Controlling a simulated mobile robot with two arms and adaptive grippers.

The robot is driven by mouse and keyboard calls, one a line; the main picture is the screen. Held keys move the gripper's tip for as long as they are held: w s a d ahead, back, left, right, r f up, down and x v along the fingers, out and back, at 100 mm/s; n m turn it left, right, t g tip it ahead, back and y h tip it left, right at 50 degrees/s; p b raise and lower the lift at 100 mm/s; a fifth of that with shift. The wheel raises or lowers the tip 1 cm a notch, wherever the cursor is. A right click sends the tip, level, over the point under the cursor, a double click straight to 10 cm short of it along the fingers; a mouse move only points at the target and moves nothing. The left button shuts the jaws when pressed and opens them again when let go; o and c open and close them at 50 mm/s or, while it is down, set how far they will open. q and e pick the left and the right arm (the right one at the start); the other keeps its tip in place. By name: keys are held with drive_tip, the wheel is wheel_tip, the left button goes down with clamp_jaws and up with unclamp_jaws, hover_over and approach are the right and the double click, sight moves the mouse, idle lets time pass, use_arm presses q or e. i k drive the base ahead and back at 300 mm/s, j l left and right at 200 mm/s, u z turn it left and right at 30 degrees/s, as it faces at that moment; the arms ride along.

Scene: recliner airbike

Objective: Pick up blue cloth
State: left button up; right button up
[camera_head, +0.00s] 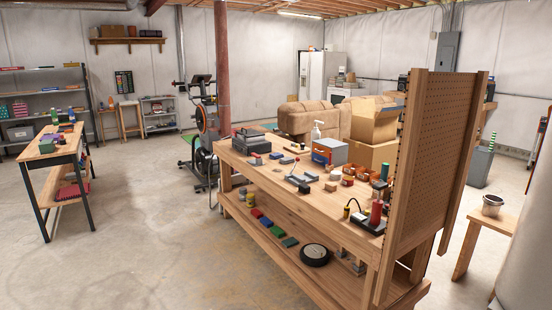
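Several small folded cloth-like pieces lie in a row on the lower shelf of the wooden workbench (232,203). Neither of my grippers shows in the head view.
The workbench top holds tools, a toolbox (251,141), a blue and white box (329,151) and small parts. A pegboard (436,150) stands at its right end. A black round disc (315,255) lies on the lower shelf. The concrete floor (150,235) at left front is clear.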

sight(275, 156)
drive_tip(key=i+j+u, duration=0.35)
drive_tip(key=i, duration=0.6)
drive_tip(key=i+u, duration=0.3)
drive_tip(key=i, duration=0.65)
drive_tip(key=i+z, duration=0.1)
drive_tip(key=i, duration=0.9)
drive_tip(key=i+j+z, duration=0.1)
drive_tip(key=i, duration=0.85)
drive_tip(key=j, duration=0.1)
